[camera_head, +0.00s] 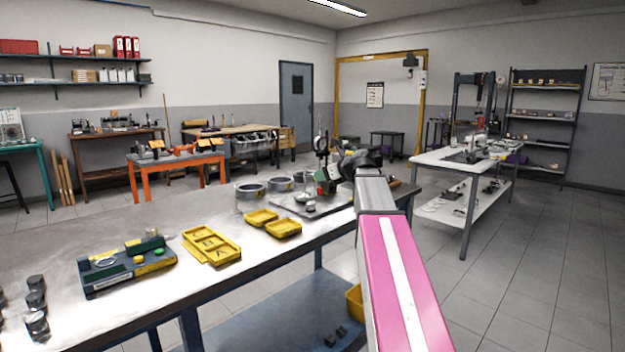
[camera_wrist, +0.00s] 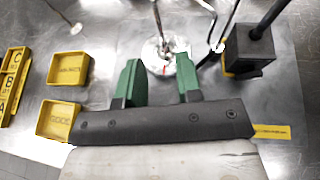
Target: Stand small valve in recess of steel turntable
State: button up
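My gripper (camera_wrist: 160,78) has two green fingers set wide apart, with nothing held between them. In the head view it (camera_head: 325,186) is low over the far end of the workbench, by the gauge stand. The steel turntable (camera_wrist: 170,66) is a shiny round disc just beyond and between the fingertips, partly hidden by the right finger. A thin stem (camera_wrist: 158,20) rises over the disc; I cannot tell whether it is a valve or part of the gauge. Another thin rod with a pale round end (camera_wrist: 75,28) shows at upper left. I cannot clearly identify the small valve.
A black gauge-stand block (camera_wrist: 251,48) with a slanted post stands right of the turntable. Two yellow trays (camera_wrist: 68,68) (camera_wrist: 59,120) lie left, beside a lettered yellow tray (camera_wrist: 12,85).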

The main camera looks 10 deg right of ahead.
jog(key=shift+v, duration=1.45)
